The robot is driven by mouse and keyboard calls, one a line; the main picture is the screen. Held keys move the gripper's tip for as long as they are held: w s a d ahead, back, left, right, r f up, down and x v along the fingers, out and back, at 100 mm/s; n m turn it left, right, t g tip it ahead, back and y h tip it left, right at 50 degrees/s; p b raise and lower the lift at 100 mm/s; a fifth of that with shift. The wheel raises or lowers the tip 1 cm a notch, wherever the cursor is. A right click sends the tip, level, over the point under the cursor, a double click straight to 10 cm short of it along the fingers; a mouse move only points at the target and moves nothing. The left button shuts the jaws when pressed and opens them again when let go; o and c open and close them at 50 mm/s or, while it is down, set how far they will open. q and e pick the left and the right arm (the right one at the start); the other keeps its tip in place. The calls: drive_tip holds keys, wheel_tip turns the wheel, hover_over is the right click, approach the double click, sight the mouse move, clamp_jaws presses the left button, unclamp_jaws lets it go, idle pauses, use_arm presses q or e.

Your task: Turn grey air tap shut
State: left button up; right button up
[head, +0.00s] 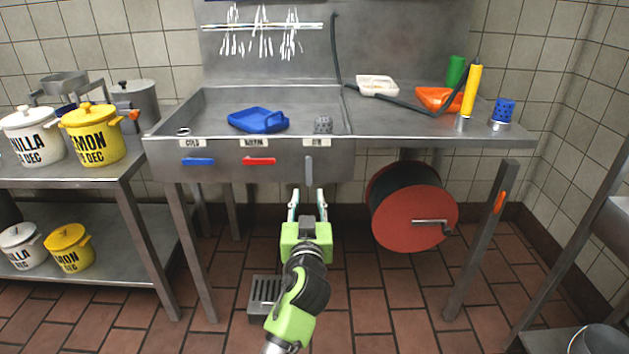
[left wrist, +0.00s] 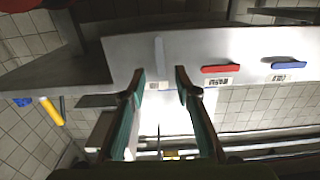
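The grey air tap lever (head: 309,168) hangs vertically on the sink's front panel, under a small label at the right end of the tap row. The blue tap lever (head: 198,161) and red tap lever (head: 258,161) lie level on the same panel. My left gripper (head: 307,192) is open and empty, pointing at the panel just below and in front of the grey lever. In the left wrist view, which is turned over, the grey lever (left wrist: 159,50) stands between and beyond the two spread fingertips (left wrist: 161,73), apart from them. My right gripper does not show.
A steel sink (head: 166,138) holds a blue dustpan-like scoop (head: 258,120). A red hose reel (head: 412,205) hangs under the counter, right of my gripper. Table legs stand either side. A floor drain (head: 266,290) lies below. Yellow and white pots (head: 92,135) stand on the left shelf.

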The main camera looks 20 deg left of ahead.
sight(309, 175)
use_arm(q)
drive_tip(key=b+x, duration=0.1)
drive_tip(key=x, duration=0.9)
drive_tip(key=shift+f, duration=0.1)
clamp_jaws()
